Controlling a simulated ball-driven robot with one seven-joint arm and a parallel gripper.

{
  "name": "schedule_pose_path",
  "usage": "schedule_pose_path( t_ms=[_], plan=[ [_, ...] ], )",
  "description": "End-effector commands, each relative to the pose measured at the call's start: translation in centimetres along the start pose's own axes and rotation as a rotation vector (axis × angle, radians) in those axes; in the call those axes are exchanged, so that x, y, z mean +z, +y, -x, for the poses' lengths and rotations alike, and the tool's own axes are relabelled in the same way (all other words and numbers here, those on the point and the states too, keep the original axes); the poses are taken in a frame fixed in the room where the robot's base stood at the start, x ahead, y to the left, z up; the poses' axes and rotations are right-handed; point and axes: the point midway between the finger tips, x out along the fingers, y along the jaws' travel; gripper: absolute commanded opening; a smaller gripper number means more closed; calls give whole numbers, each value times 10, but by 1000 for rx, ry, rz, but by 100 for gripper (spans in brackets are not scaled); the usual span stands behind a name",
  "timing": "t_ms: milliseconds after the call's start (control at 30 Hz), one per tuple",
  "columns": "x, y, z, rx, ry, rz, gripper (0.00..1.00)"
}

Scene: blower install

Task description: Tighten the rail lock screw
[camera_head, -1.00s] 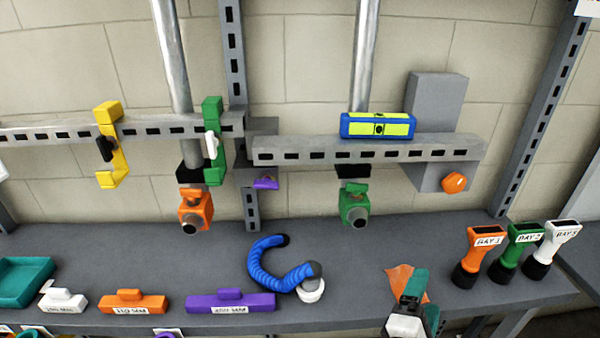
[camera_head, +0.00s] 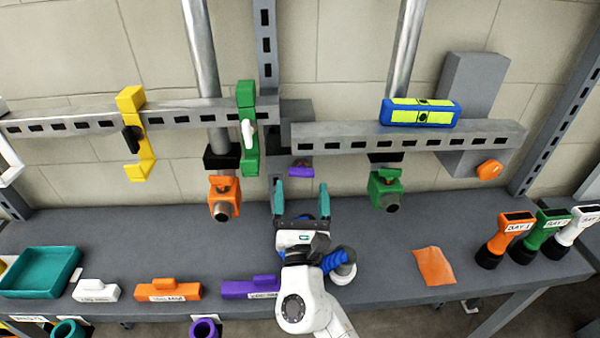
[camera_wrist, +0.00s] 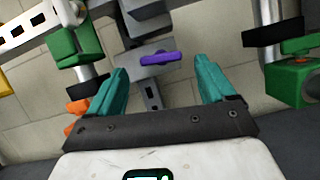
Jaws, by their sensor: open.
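A purple wing-shaped screw head (camera_head: 300,170) sits under the grey bracket at the left end of the right-hand rail (camera_head: 345,137). In the wrist view the purple screw head (camera_wrist: 146,59) lies between and beyond the fingertips, its long side roughly level. My gripper (camera_head: 301,190) is open and empty, with its teal fingers pointing at the screw from just below. It also shows in the wrist view (camera_wrist: 160,78), and the fingers appear apart from the screw. An orange knob (camera_head: 490,171) is at the rail's right end. I cannot tell from its look alone which one is the lock screw.
A green clamp (camera_head: 247,130) and an orange valve (camera_head: 223,196) are left of my gripper; a green valve (camera_head: 385,188) is to the right. A blue-yellow level (camera_head: 420,112) rests on the rail. A blue hose (camera_head: 337,259) lies partly behind my arm on the shelf (camera_head: 380,230).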

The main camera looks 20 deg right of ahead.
Motion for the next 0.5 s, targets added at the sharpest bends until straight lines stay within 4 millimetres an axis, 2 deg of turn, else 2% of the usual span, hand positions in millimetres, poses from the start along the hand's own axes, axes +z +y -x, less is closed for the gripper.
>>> schedule_pose_path(
  t_ms=[33,200,500],
  plan=[
    [3,0,-10,-1,-2,0,83],
    [1,0,-30,-1,0,0,83],
    [0,0,-39,-1,1,-2,83]
  ],
)
